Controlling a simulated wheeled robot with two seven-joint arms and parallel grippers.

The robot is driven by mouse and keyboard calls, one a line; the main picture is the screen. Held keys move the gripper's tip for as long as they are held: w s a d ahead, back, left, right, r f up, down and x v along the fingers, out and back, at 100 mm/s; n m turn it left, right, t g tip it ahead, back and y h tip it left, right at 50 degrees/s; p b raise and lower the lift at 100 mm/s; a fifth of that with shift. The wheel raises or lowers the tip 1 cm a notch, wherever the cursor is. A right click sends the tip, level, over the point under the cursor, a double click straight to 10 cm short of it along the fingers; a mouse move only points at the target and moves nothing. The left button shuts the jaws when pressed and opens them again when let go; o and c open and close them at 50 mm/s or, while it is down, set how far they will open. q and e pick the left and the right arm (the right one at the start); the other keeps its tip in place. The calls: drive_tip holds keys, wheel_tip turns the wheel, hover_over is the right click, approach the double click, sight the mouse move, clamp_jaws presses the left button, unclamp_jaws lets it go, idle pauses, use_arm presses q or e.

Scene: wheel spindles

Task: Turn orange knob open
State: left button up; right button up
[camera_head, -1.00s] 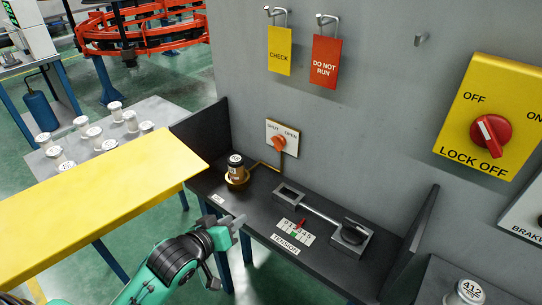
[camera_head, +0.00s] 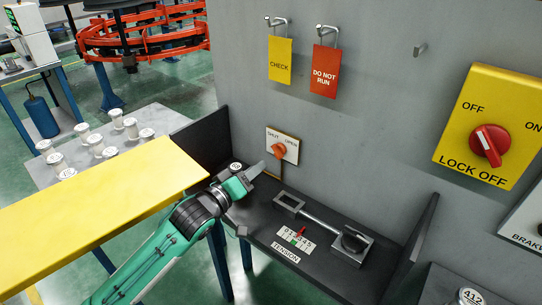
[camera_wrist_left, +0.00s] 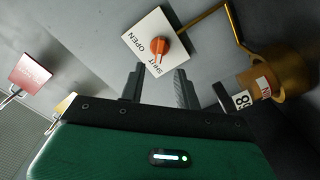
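The orange knob (camera_head: 278,151) sits on a white plate (camera_head: 291,143) on the grey wall, marked SHUT on the left and OPEN on the right. In the left wrist view the knob (camera_wrist_left: 159,47) is just beyond my left gripper (camera_wrist_left: 159,80). Its two fingers stand apart, with a gap between them, and hold nothing. In the head view my left gripper (camera_head: 256,171) points up toward the knob from the lower left, apparently short of it. I cannot tell surely which mark the knob points at. My right gripper is not in view.
A dark shelf (camera_head: 262,208) with a tension gauge (camera_head: 296,239) lies below. A yellow table (camera_head: 100,198) is at left.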

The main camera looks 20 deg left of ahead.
sight(275, 154)
use_arm(q)
drive_tip(key=x, duration=0.7)
drive_tip(key=shift+w+d, duration=0.1)
drive_tip(key=shift+w, duration=0.1)
clamp_jaws()
